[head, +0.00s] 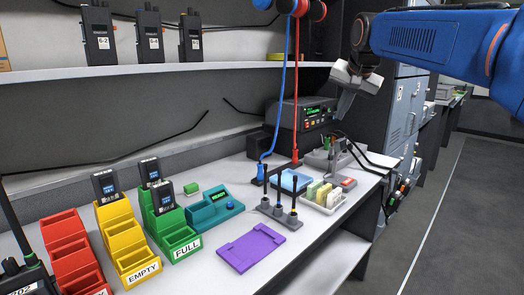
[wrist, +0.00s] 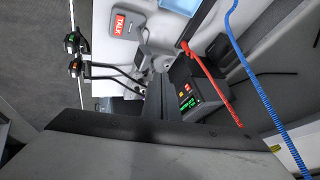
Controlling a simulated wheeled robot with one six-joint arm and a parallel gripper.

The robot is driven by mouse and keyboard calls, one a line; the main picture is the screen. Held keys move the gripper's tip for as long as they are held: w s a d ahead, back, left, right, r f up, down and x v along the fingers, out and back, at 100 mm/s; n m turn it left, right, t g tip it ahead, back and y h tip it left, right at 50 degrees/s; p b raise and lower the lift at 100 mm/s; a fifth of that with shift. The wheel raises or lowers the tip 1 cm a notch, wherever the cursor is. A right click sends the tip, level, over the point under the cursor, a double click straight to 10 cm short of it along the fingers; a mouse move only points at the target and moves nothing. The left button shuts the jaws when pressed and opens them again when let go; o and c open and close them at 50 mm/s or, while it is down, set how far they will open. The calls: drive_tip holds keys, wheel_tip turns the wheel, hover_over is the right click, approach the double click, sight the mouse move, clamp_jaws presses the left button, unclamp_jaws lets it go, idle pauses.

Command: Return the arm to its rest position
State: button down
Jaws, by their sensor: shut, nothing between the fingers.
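My blue arm reaches in from the top right of the head view. My gripper (head: 343,104) hangs in the air above the right end of the bench, in front of a dark cabinet. It is shut and empty. In the wrist view my gripper (wrist: 158,82) shows as a dark narrow shape pointing up the picture. The bench top (head: 330,233) lies below it, with a microphone stand (head: 333,160) under the fingers. The fingers appear apart from everything in the head view.
Red and blue coiled cords (head: 296,85) hang left of my gripper. A radio base unit (head: 303,115) stands behind. Upright radios (head: 148,35) line the shelf. Red, yellow and green bins (head: 125,240), a teal tester (head: 215,208) and a purple tray (head: 252,247) fill the bench. The aisle floor (head: 470,220) is clear.

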drive_tip(key=s+d+f+n+g, duration=0.1)
drive_tip(key=s+d+f+n, duration=0.1)
drive_tip(key=s+f, duration=1.4)
drive_tip(key=s+d+f+n+g, duration=0.1)
drive_tip(key=s+d+f+n, duration=0.2)
drive_tip(key=s+f, duration=1.3)
drive_tip(key=s+n, duration=0.1)
drive_tip(key=s, duration=0.6)
drive_tip(key=shift+s+n+h, duration=0.2)
drive_tip(key=shift+n+h, duration=0.1)
